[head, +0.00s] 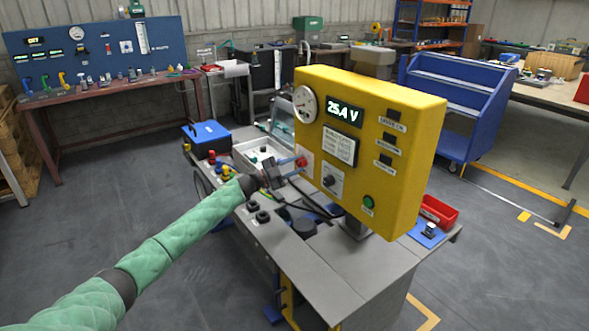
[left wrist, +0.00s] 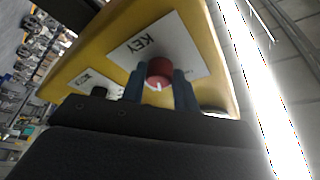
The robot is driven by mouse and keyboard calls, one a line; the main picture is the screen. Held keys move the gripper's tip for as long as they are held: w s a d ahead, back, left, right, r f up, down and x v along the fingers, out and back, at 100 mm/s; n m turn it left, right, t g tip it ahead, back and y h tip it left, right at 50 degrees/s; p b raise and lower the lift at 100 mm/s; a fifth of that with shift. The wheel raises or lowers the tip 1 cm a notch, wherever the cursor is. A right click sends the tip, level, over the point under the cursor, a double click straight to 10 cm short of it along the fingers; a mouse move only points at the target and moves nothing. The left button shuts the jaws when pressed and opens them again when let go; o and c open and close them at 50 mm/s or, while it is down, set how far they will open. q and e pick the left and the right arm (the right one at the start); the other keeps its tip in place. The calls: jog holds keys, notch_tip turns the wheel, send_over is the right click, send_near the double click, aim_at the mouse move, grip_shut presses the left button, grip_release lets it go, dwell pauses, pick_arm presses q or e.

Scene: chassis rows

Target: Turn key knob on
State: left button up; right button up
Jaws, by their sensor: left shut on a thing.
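The key knob is a red round knob (head: 301,162) on a white plate on the front of the yellow panel (head: 375,150). In the left wrist view the red knob (left wrist: 160,73) has a white mark and sits beside the word KEY on its plate (left wrist: 150,50). My left gripper (head: 296,166) has its two blue-grey fingers on either side of the red knob, shut on it. The fingers (left wrist: 159,88) also show in the left wrist view. My right gripper is not in view.
A black knob (head: 328,181) sits right of the key plate, with a green button (head: 368,201) further right. The panel display (head: 344,112) reads about 25.4 V. A grey bench (head: 300,265) carries the panel, a blue box (head: 206,137) and a red bin (head: 438,212).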

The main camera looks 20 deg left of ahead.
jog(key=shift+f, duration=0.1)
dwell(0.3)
pick_arm(q)
jog(key=o, duration=1)
jog(key=b+v, duration=0.2)
jog(key=v, duration=0.6)
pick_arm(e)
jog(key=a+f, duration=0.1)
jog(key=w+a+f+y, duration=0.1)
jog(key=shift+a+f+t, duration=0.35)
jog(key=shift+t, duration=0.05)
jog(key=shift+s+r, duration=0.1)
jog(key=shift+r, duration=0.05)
